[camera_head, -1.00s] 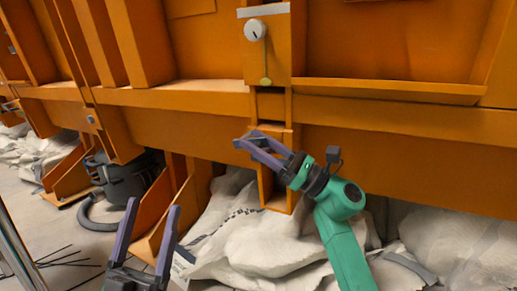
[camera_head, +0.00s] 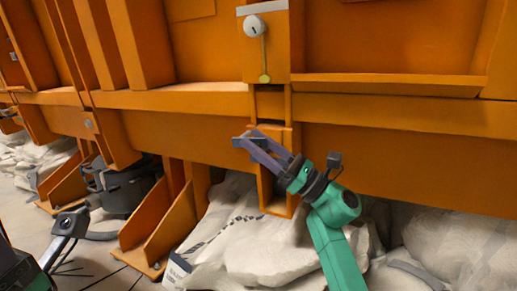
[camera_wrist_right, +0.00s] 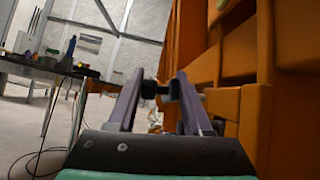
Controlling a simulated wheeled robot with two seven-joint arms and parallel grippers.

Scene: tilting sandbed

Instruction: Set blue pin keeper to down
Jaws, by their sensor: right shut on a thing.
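My right gripper (camera_head: 244,138) is at the orange upright below the white dial, its purple fingers pointing up and left. It is shut on a small dark part (camera_wrist_right: 162,89), seen between the fingertips in the right wrist view. This part appears to be the blue pin keeper, but the fingers and pads hide most of it, and I cannot make out its colour or whether it is up or down.
A white dial (camera_head: 253,27) and a rod with a yellow end (camera_head: 264,78) are above the gripper. Orange beams (camera_head: 400,110) run across the structure. Pale sacks (camera_head: 260,250) lie below. The right wrist view shows a cluttered table (camera_wrist_right: 62,68) at left.

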